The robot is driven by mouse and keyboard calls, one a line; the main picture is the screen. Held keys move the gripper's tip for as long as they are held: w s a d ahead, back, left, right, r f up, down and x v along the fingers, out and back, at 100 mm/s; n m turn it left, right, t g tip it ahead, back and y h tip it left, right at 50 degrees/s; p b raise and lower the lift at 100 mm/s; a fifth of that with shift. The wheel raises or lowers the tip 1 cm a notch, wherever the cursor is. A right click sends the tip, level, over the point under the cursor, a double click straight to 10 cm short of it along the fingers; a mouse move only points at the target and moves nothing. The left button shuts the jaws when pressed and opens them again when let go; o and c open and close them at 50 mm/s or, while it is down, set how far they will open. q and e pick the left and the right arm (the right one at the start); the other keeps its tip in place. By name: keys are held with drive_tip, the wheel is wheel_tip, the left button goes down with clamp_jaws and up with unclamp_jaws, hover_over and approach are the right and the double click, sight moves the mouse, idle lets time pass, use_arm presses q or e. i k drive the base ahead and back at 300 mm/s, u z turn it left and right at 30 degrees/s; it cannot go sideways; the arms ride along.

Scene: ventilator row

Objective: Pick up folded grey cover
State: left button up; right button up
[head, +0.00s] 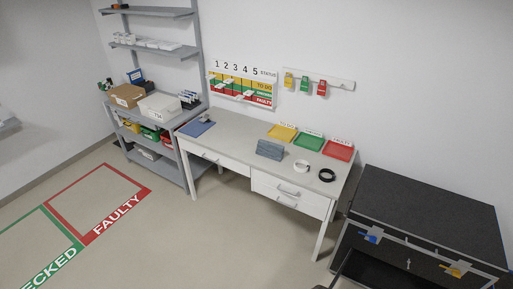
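Yellow (283,133), green (308,141) and red (338,150) trays line the desk's back right. A black ring (327,175) lies at the right. A blue clipboard-like item (197,127) lies left. A large black case (430,213) stands right. The floor in front is clear.

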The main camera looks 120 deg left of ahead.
sight(266, 149)
drive_tip(key=k, duration=1.1)
drive_tip(key=z, duration=2.4)
drive_tip(key=k, duration=1.65)
drive_tip(key=z, duration=2)
drive_tip(key=k, duration=0.75)
drive_tip(key=z, duration=3.65)
